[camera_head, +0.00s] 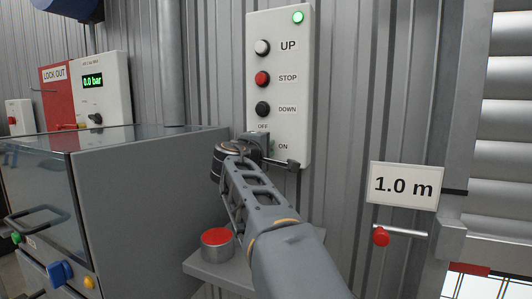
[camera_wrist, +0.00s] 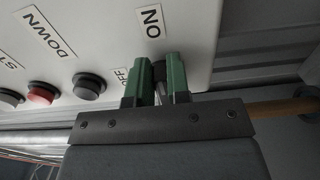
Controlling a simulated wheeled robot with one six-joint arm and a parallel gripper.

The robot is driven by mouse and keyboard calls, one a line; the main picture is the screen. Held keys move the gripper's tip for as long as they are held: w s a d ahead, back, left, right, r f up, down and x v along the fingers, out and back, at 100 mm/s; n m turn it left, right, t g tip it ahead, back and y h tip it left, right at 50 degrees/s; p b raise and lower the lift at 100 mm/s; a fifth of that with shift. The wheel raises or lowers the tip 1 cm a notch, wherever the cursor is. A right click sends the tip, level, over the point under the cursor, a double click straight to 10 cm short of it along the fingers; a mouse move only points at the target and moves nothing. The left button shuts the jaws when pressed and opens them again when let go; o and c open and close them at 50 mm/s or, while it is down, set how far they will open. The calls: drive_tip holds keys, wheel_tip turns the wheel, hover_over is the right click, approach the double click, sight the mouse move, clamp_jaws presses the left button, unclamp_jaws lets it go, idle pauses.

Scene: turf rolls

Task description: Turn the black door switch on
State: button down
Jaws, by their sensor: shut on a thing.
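The white door control panel (camera_head: 280,40) hangs on the corrugated wall, with the OFF and ON labels at its lower end. The black door switch (camera_wrist: 159,72) shows in the wrist view as a small dark piece between the two green fingers of my gripper (camera_wrist: 158,62). My gripper is shut on it, one finger on each side. The ON label (camera_wrist: 151,22) lies just beyond the fingertips; the OFF label (camera_wrist: 121,77) is beside the left finger and partly covered. In the head view my wrist hides the switch. Which way the switch is turned is hard to tell.
Above the switch are the UP button (camera_head: 262,47), the red STOP button (camera_head: 262,78) and the DOWN button (camera_head: 263,108). A lit green lamp (camera_head: 298,17) is at the top. A grey cabinet (camera_head: 150,190) stands left; a red-topped button (camera_head: 217,237) sits below. A 1.0 m sign (camera_head: 404,186) is right.

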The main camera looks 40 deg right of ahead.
drive_tip(key=shift+f, duration=0.1)
idle(0.3)
drive_tip(key=c, duration=1.1)
unclamp_jaws()
drive_tip(key=shift+a, duration=0.1)
drive_tip(key=p+v, duration=0.1)
drive_tip(key=v, duration=1.2)
drive_tip(key=shift+s+a, duration=0.25)
